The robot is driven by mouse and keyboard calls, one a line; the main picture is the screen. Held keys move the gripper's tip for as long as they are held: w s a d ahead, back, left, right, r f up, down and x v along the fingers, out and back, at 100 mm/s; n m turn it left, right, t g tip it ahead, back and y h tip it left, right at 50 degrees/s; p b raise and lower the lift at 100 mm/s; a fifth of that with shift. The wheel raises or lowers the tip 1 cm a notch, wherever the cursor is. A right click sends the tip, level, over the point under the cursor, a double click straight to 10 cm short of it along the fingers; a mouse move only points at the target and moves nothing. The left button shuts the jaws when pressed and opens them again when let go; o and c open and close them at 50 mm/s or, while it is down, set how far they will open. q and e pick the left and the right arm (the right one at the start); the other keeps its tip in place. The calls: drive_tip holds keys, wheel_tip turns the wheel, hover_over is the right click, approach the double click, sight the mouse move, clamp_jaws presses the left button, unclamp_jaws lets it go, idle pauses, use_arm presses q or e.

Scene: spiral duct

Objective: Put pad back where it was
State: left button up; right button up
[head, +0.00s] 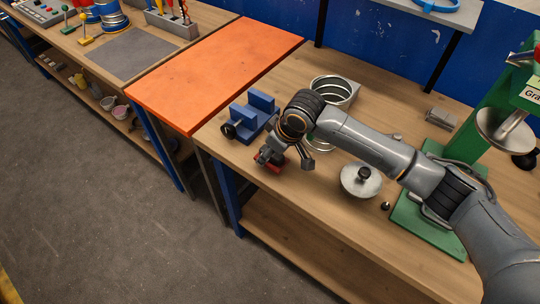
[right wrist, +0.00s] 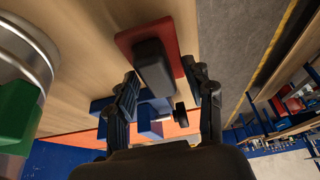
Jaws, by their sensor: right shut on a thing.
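The pad (head: 271,166) has a flat red base and a black block as its handle. In the head view it is at the front edge of the wooden bench, mostly hidden under my right gripper (head: 285,160). In the right wrist view the pad (right wrist: 154,62) lies between the fingertips of my right gripper (right wrist: 168,82), one finger on each side of the black block. The gripper is shut on it. I cannot tell whether the red base touches the bench top. My left gripper is not in view.
A blue vise (head: 253,117) stands just left of my right gripper. A spiral duct piece (head: 333,92) stands behind it. A round metal disc with a black knob (head: 361,180) lies to the right, before the green press (head: 487,113). The orange bench top (head: 215,70) is bare.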

wheel_tip(320, 180, down, 3)
drive_tip(key=shift+s+r+p, duration=0.15)
drive_tip(key=shift+p, duration=0.2)
drive_tip(key=o, duration=1)
drive_tip(key=b+v, duration=0.1)
drive_tip(key=v, duration=1.1)
drive_tip(key=shift+b, duration=0.3)
drive_tip(key=shift+a, duration=0.1)
